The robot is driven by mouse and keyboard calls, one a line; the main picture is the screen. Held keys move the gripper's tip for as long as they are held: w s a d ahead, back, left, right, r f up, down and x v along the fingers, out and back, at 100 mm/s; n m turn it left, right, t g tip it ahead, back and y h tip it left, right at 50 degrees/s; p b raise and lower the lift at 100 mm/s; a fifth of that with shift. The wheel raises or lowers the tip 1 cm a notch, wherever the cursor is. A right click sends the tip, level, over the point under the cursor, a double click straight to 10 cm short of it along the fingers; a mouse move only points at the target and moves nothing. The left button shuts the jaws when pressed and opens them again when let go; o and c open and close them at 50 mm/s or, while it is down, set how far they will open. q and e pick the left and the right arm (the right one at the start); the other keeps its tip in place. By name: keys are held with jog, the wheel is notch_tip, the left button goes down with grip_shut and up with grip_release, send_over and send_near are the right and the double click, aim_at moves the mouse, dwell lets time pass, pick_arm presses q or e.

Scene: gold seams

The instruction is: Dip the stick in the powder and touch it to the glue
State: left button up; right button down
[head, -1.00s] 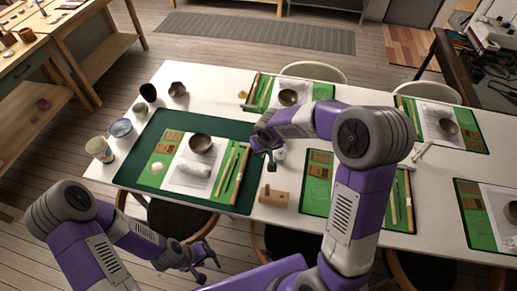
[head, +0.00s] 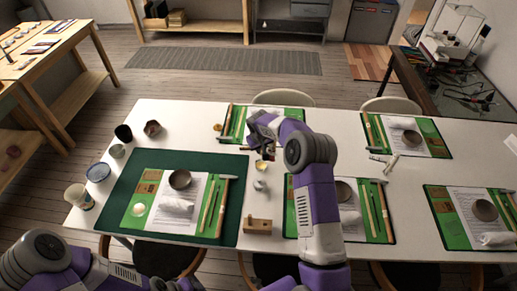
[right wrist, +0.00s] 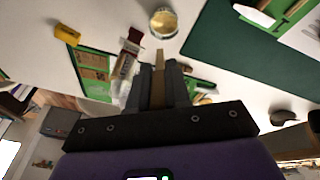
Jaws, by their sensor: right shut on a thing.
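My right gripper (head: 266,150) reaches over the white table, between the dark green mat and the far green place mat. In the right wrist view it (right wrist: 158,88) is shut on a thin wooden stick (right wrist: 159,65), which points out past the fingertips. A small round jar of gold powder (right wrist: 164,22) stands just beyond the stick's tip; the stick looks apart from it. I cannot make out glue for certain. A bowl (head: 180,179) stands on the left kit. My left gripper (head: 182,284) is barely in view at the bottom edge, its jaws unclear.
The dark green mat (head: 126,200) holds a green kit with a white bundle (head: 176,204). A wooden block (head: 257,227) stands right of it. Cups and a blue bowl (head: 98,172) line the left edge. A brown-and-pale tube-like thing (right wrist: 126,62) lies beside the stick in the wrist view.

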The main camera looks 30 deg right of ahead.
jog(key=shift+f+b, duration=1.9)
jog(key=shift+f, duration=1.35)
jog(key=shift+f+b, duration=0.3)
jog(key=shift+f, duration=0.05)
jog(key=shift+r, duration=0.15)
jog(key=shift+r+p, duration=1.7)
jog(key=shift+r, duration=1.7)
